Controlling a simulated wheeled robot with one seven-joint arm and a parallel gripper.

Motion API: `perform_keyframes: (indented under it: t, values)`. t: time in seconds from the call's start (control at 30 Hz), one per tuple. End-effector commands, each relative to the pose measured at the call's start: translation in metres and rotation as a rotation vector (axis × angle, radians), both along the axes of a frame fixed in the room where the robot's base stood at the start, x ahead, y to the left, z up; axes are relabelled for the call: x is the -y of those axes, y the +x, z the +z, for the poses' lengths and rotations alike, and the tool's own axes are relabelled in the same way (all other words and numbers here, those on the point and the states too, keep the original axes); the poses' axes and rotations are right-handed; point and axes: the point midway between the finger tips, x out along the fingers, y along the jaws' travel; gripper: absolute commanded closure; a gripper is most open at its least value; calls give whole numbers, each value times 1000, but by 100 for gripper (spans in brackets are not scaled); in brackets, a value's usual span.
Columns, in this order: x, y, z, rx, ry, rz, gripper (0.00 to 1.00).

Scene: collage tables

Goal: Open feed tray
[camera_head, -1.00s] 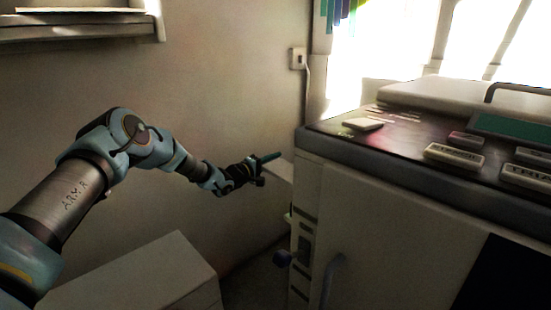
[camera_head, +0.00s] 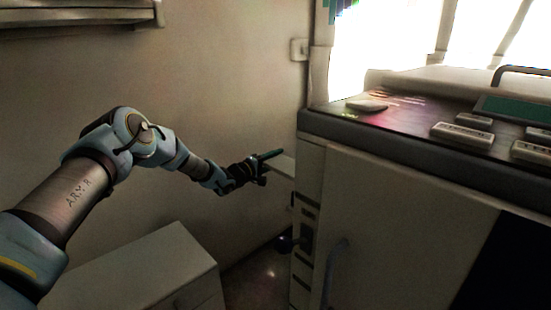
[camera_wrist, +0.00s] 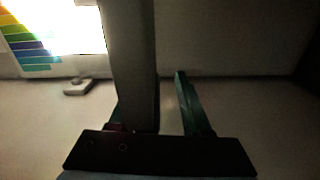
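The copier (camera_head: 385,190) stands at the right in the head view. A pale flat panel (camera_head: 284,167), apparently the feed tray, shows at its left side near the wall. My gripper (camera_head: 268,157) is beside this panel, with a dark green finger pointing toward it. In the wrist view my gripper (camera_wrist: 150,100) has its fingers apart. The right green finger stands clear, and the left one is mostly hidden behind an upright grey slab (camera_wrist: 130,60), which may be the tray's edge. The slab reaches between the fingers; I cannot tell whether they touch it.
A pale cabinet (camera_head: 140,265) stands below my arm. A dark knob (camera_head: 287,243) and a curved handle (camera_head: 333,270) are on the copier's side and front. A narrow floor gap lies between cabinet and copier.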

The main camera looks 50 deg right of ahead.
Motion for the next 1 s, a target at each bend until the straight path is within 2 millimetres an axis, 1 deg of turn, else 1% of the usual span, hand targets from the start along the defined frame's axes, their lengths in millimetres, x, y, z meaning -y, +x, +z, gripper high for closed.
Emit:
perform_keyframes:
  t: [0.27, 0.37, 0.47, 0.8, 0.9, 1.0]
  values:
    - [0, 1, 3, 1, -4, 1, 48]
    - [-5, 2, 3, 0, -3, 2, 48]
    - [-16, 3, 4, -1, -3, 2, 48]
    - [-81, 6, 3, -1, -2, 2, 48]
    - [-95, 6, 2, 0, -1, 1, 48]
    - [-103, 7, 2, 0, -2, 1, 48]
